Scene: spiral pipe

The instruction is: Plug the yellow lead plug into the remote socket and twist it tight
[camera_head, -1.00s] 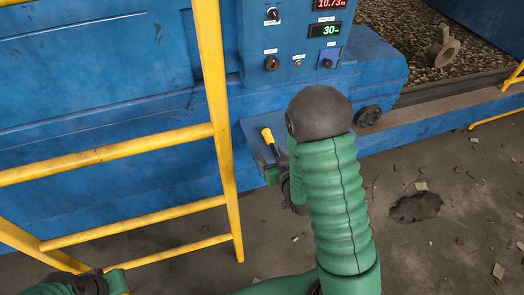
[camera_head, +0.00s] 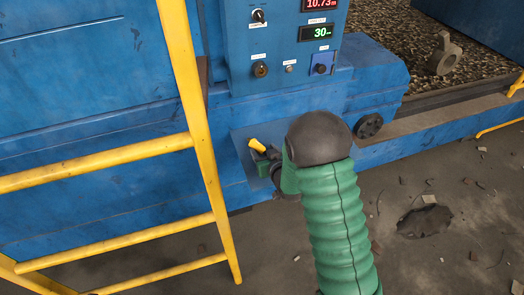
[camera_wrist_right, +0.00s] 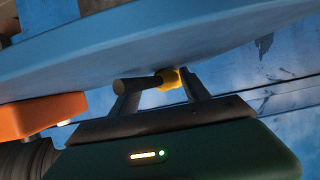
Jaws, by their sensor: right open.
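The yellow lead plug (camera_head: 257,145) is by the blue shelf at the foot of the machine, beside my right gripper (camera_head: 267,164). My right arm hides part of that gripper. In the right wrist view, the yellow plug (camera_wrist_right: 169,79) and a dark piece joined to it show between the two fingers of my open right gripper (camera_wrist_right: 156,84). I cannot tell whether the fingers touch it. A round dark fitting (camera_head: 260,69) and a blue square fitting (camera_head: 322,66) are on the control panel above; their labels are too small to read. My left gripper is out of view.
A yellow ladder-like rail (camera_head: 188,90) stands at the left, in front of the blue machine (camera_head: 80,80). The control panel (camera_head: 285,45) carries displays and a switch. An orange object (camera_wrist_right: 40,117) shows at the left in the wrist view. The floor at the right has debris.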

